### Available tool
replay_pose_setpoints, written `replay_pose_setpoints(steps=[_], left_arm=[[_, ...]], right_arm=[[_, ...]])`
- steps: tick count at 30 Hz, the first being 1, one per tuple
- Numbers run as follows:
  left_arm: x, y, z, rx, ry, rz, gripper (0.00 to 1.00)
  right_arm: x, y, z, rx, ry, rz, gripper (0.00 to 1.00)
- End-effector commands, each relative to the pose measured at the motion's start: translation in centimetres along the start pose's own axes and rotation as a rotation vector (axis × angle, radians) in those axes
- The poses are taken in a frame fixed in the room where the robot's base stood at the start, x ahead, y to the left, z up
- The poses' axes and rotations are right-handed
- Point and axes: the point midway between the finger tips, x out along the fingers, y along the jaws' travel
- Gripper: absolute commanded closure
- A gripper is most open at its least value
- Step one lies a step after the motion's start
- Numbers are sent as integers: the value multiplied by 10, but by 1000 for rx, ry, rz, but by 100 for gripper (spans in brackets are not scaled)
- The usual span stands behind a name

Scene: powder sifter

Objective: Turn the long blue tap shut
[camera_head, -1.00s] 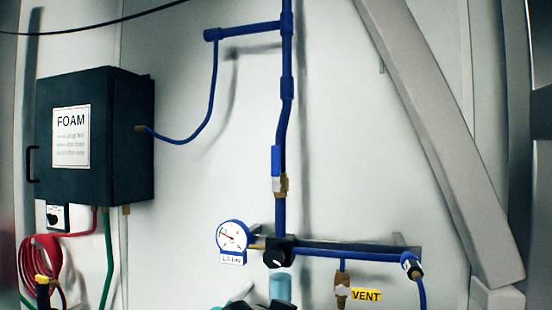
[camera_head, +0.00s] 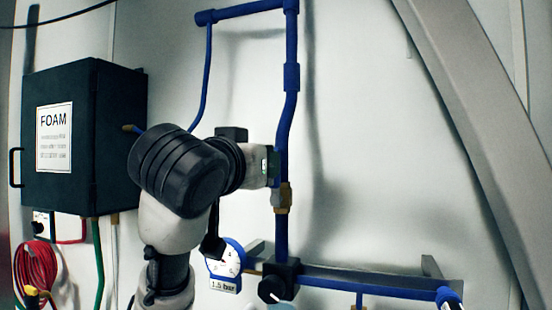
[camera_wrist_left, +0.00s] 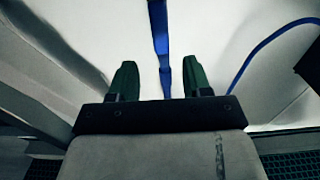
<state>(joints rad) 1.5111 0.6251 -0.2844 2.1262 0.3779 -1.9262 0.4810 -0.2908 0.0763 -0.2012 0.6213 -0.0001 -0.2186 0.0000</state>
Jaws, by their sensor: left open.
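The long blue tap sits on the upright blue pipe (camera_head: 290,110), just above a brass fitting (camera_head: 283,198). In the head view my left gripper covers most of it. My left gripper (camera_head: 270,165) reaches in from the left at the tap's height. In the left wrist view its two green fingers are open (camera_wrist_left: 160,75), and a blue line (camera_wrist_left: 161,40) runs lengthwise in the gap between them. I cannot tell which part of that line is the tap, nor whether a finger touches it. My right gripper is not in view.
A black FOAM box (camera_head: 80,135) hangs on the wall at left, with a red hose coil (camera_head: 36,275) below. A pressure gauge (camera_head: 226,262) and black knob (camera_head: 277,283) sit under the tap. A grey slanted beam (camera_head: 480,130) stands at right; the wall between is free.

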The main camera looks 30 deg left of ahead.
Motion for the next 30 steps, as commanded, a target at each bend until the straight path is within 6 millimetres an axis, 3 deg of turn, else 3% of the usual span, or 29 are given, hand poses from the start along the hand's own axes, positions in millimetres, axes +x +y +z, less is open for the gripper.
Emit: replay_pose_setpoints(steps=[3,6,12,17,25,30], left_arm=[[26,0,-3,2,-10,-2,51],[45,0,-3,2,-8,-2,51],[73,0,-2,2,-5,-1,51],[82,0,0,2,-3,-1,51],[83,0,1,2,-2,0,51],[82,0,1,2,-2,0,77]], right_arm=[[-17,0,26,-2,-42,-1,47],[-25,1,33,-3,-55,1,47],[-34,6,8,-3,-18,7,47],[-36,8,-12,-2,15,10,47],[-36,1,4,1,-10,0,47],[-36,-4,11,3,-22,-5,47]])
